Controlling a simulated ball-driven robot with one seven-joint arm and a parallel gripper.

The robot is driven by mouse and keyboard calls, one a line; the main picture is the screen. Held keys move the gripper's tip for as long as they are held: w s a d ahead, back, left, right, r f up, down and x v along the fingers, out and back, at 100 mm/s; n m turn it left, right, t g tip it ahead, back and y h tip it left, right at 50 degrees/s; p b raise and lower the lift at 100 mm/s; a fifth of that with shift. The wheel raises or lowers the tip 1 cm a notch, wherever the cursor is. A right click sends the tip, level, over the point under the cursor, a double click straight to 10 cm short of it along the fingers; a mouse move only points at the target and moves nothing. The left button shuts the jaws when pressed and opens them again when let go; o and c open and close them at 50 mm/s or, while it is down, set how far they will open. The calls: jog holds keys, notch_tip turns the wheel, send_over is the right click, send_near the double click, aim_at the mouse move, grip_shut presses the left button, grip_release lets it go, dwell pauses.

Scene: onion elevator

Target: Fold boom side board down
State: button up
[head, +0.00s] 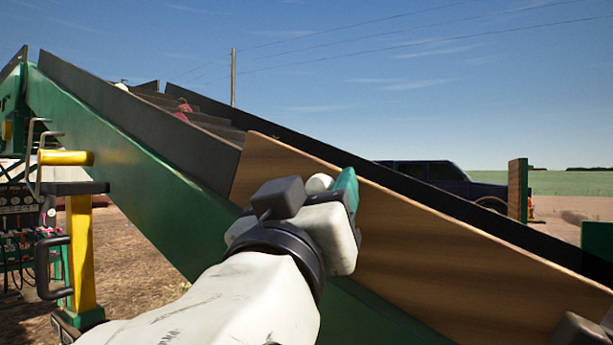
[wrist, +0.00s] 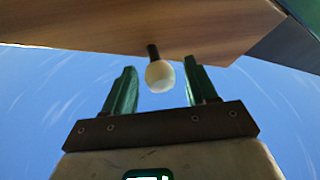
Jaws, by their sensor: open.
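The boom side board (head: 440,250) is a brown wooden panel standing along the near side of the sloping green boom (head: 140,155). A pale round knob (wrist: 159,76) on a short dark stem sticks out from the board, which also shows in the wrist view (wrist: 90,28). My gripper (head: 346,187) is at the board's upper edge in the head view. Its green fingers are open in the wrist view (wrist: 160,68), one on each side of the knob, with gaps showing on both sides.
Dark side walls (head: 130,105) line the upper boom, with a few onions (head: 183,110) on its belt. A yellow post with a lever (head: 80,240) and a control box (head: 20,225) stand at left. A dark vehicle (head: 440,180) is parked behind.

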jog(key=shift+w+d+r, duration=0.15)
jog(key=shift+w, duration=0.25)
grip_shut()
dwell(0.4)
